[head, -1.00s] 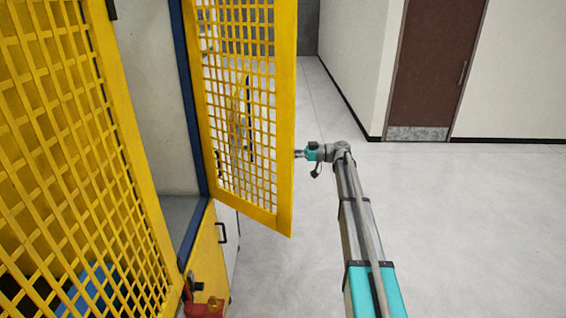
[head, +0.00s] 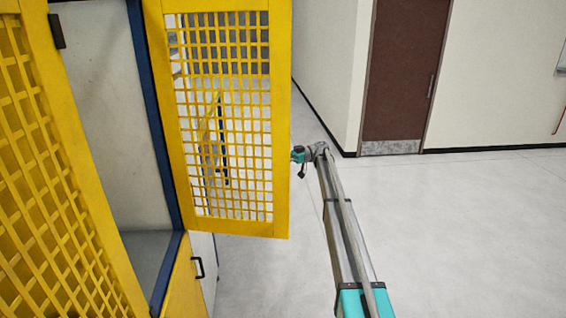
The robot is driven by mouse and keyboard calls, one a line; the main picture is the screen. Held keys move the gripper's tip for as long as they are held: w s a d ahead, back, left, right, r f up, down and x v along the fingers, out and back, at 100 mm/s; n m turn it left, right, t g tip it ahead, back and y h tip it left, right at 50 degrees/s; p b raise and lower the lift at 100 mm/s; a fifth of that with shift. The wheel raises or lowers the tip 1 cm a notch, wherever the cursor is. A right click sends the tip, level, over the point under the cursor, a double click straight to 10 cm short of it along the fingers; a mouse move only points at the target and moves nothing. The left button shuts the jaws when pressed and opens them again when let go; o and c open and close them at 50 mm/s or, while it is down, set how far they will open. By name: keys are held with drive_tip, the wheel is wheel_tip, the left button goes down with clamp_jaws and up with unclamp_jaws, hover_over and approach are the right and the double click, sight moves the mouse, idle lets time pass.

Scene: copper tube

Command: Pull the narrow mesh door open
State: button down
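The narrow yellow mesh door (head: 281,150) stands open, swung out from the blue-edged cabinet frame (head: 150,140). Its free edge is at the right. My arm reaches up from the bottom right. My gripper (head: 293,155) is at the door's free edge, at about mid-height, and its fingers are hidden at or behind that edge. I cannot see whether the fingers are open or shut. A dark upright handle (head: 223,140) shows through the mesh.
A wider yellow mesh panel (head: 85,175) fills the left. The grey cabinet interior (head: 95,120) shows between panel and door. A lower cabinet front with a black handle (head: 198,267) is below. The floor (head: 450,235) at right is clear. A brown door (head: 405,80) stands behind.

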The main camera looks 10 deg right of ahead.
drive_tip(key=shift+w+a, duration=0.1)
drive_tip(key=shift+a, duration=0.15)
